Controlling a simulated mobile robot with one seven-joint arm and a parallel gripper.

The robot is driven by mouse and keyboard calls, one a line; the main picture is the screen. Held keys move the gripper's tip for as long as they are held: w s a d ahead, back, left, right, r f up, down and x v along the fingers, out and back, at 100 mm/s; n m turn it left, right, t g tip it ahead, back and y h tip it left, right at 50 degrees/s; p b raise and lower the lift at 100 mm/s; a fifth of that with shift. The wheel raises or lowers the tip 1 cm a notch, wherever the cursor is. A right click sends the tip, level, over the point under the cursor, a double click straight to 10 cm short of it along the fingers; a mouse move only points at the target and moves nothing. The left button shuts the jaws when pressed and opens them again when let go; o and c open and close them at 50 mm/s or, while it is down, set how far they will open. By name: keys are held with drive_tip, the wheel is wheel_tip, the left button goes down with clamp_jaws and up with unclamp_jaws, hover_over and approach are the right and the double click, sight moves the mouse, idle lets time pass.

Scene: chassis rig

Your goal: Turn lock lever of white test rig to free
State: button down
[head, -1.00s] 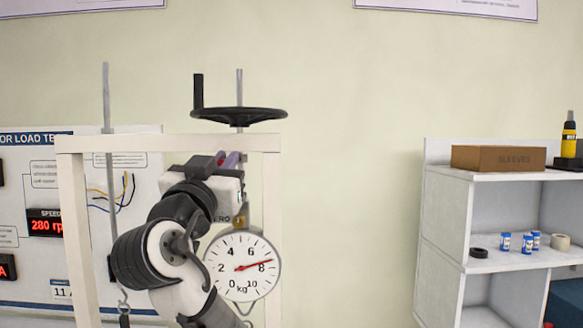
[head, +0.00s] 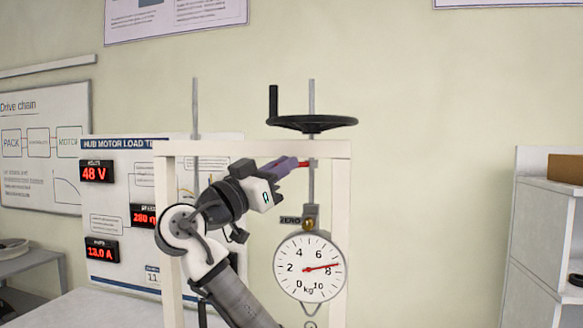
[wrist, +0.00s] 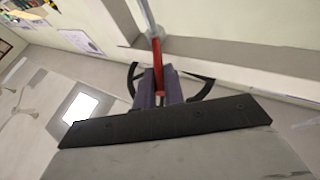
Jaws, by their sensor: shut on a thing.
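The white test rig (head: 342,235) is a pale frame with a black handwheel (head: 312,124) on a vertical screw above its top beam. The red lock lever (head: 306,164) shows at the screw just below the top beam. My gripper (head: 289,166) comes from the left, its purple fingers shut on the lever. In the wrist view the lever (wrist: 157,62) runs from the grey screw down between the fingers (wrist: 160,88). The fingers hide the lever's outer end. I see no readable free mark.
A dial scale (head: 309,267) hangs below the screw, its needle near 8. A display board (head: 110,210) stands behind the rig at left. White shelves (head: 540,235) stand at far right, with open space between them and the rig.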

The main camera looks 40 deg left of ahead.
drive_tip(key=c, duration=1.5)
unclamp_jaws()
drive_tip(key=shift+w, duration=0.1)
drive_tip(key=shift+s+a+f+b, duration=0.1)
drive_tip(key=shift+s+f+b, duration=0.3)
drive_tip(key=shift+b, duration=0.2)
drive_tip(key=s+a+b, duration=0.1)
drive_tip(key=s+b, duration=0.3)
drive_tip(key=s, duration=0.8)
drive_tip(key=shift+s+r, duration=0.15)
drive_tip(key=shift+s, duration=0.05)
drive_tip(key=shift+a, duration=0.1)
